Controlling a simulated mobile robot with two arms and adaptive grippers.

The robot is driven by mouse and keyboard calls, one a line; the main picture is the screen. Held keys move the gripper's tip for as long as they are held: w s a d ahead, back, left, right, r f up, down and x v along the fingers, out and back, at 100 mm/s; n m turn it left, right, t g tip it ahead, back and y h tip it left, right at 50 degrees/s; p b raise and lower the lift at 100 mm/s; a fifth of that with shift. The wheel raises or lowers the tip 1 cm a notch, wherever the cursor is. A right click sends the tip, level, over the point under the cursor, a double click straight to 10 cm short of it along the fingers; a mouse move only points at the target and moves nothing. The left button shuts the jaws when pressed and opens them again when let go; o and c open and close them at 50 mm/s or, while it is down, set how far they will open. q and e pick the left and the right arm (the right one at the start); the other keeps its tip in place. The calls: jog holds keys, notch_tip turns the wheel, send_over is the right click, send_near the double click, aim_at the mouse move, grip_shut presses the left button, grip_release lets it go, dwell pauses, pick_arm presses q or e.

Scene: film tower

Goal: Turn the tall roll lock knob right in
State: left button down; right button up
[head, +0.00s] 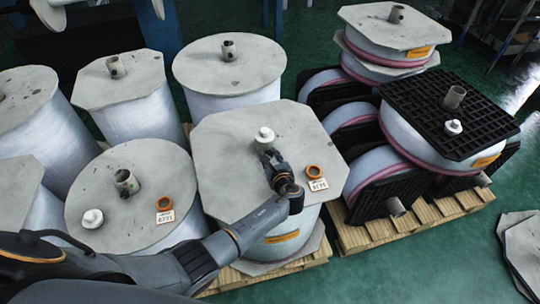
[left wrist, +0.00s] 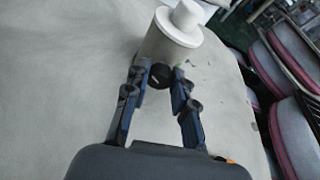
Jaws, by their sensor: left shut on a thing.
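The tall roll (head: 225,150) stands in the middle of the head view, with a grey octagonal top board. A core tube with a white cap (head: 264,136) rises from it; the white cap also shows in the left wrist view (left wrist: 178,25). The dark round lock knob (left wrist: 161,74) sits on the near side of the tube. My left gripper (head: 269,157) reaches over the board, low beside the tube. In the left wrist view its fingers (left wrist: 159,82) are shut on the knob, one on each side. The knob's turn position cannot be read. My right gripper is not in view.
An orange ring (head: 312,170) and a label (head: 317,184) lie on the board, right of my gripper. Other wrapped rolls (head: 225,65) stand close behind and left. A black grid (head: 420,85) tops the stacked rolls at right. Green floor shows between pallets.

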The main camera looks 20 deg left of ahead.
pick_arm(q)
jog(key=shift+s+f, duration=0.1)
jog(key=c, duration=1.1)
grip_release()
jog(key=shift+d, duration=0.1)
jog(key=v, duration=1.2)
